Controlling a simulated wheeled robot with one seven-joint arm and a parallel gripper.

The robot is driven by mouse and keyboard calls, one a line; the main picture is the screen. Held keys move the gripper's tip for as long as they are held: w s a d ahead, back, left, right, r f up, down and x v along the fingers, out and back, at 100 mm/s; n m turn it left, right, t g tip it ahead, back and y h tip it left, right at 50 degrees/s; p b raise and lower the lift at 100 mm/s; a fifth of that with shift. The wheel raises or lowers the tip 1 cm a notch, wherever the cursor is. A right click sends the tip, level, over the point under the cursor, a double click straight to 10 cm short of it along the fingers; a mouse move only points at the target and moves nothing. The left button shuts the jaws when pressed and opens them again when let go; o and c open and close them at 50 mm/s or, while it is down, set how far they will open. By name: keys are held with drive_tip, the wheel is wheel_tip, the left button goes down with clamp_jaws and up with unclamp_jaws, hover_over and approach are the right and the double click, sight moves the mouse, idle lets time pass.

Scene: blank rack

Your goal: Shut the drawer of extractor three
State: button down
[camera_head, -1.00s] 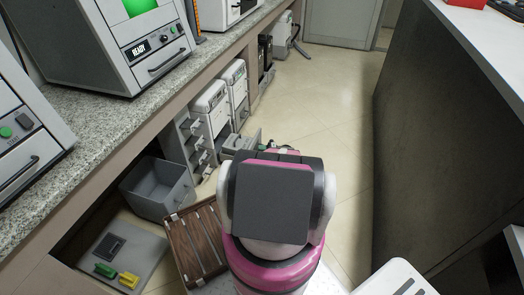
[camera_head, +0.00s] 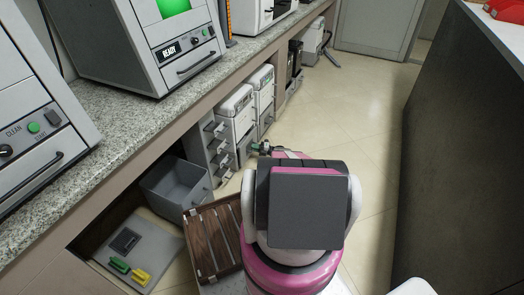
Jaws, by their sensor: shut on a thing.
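Grey-white machines with handled fronts stand on the counter: one reads READY (camera_head: 180,50), and one at the left edge (camera_head: 35,130) has CLEAN and START buttons. I cannot read a number on any of them, so I cannot tell which is extractor three. White units (camera_head: 237,113) with handles stand below the counter. My gripper (camera_head: 264,148) is small and mostly hidden beyond my own arm, close to the fronts of these units. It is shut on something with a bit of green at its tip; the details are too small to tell.
An open grey bin (camera_head: 176,186) and a slab (camera_head: 150,252) with green and yellow pieces sit at the lower left. A wooden slatted tray (camera_head: 214,240) is beside my arm. A dark cabinet (camera_head: 470,150) bounds the right. The floor aisle (camera_head: 355,120) ahead is clear.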

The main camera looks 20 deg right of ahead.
drive_tip(key=shift+w+a, duration=0.7)
drive_tip(key=shift+w, duration=0.2)
drive_tip(key=c, duration=1.2)
unclamp_jaws()
drive_tip(key=shift+w+a+f, duration=0.1)
drive_tip(key=v, duration=1.1)
